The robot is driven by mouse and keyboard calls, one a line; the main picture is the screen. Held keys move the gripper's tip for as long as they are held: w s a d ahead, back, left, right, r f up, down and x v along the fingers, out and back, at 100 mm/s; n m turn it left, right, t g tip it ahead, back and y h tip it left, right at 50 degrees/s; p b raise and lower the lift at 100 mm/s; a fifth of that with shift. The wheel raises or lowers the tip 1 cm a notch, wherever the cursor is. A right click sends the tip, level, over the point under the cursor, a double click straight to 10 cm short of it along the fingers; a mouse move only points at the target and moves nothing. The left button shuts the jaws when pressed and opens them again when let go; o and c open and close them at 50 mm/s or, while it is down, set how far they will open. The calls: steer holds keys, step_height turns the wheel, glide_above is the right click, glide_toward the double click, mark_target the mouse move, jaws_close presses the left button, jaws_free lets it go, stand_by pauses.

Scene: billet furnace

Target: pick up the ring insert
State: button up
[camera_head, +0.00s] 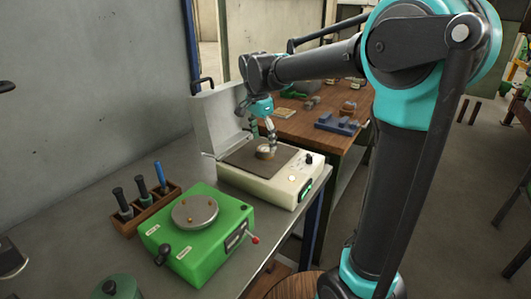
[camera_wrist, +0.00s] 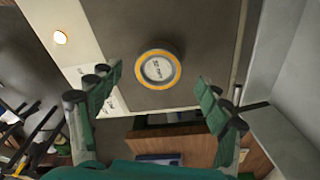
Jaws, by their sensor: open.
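The ring insert (camera_wrist: 147,80) is a small round piece with an orange-yellow rim and a pale grey centre with small print I cannot read. It lies flat on the dark plate (camera_wrist: 205,28) of the white machine, and it also shows in the head view (camera_head: 264,154). My gripper (camera_wrist: 159,74) is open, its two green fingers spread wide. In the wrist view the ring lies between the fingertips, with a gap on each side. In the head view my gripper (camera_head: 263,140) points down just over the ring. I cannot tell the exact height.
The white machine (camera_head: 296,192) has a raised grey lid (camera_head: 215,120) behind the plate. A green machine (camera_head: 205,265) with a round disc stands in front. A wooden rack (camera_head: 128,224) holds several handled tools. A wooden table (camera_head: 345,140) with a blue block (camera_head: 337,124) is beyond.

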mark_target(265, 148)
steer(key=shift+d+f, duration=0.15)
steer(key=shift+f, duration=0.7)
steer(key=shift+d+f, duration=0.1)
steer(key=shift+f, duration=0.75)
jaws_close()
